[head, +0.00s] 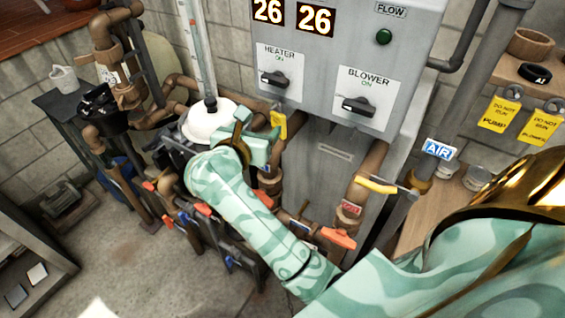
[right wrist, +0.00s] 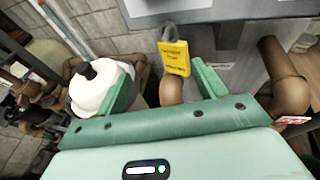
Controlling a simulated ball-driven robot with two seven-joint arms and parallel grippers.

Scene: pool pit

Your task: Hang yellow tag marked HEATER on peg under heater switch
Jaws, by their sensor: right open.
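The yellow tag (head: 279,124) hangs by a dark loop at the lower edge of the grey control panel (head: 340,50), below the heater switch (head: 275,79). In the right wrist view the tag (right wrist: 175,58) hangs nearly upright, slightly tilted, its print too small to read. The peg itself cannot be made out behind the loop. My right gripper (head: 257,133) is open and empty just below and to the left of the tag. In the right wrist view its fingers (right wrist: 165,88) stand apart, with the tag beyond them. My left gripper is not in view.
A white dome-shaped cap (head: 208,122) with a black knob stands left of my right gripper. Pipes with red and orange handles crowd below. Yellow tags (head: 500,115) for pump and blower hang at the right. The blower switch (head: 360,106) is on the panel.

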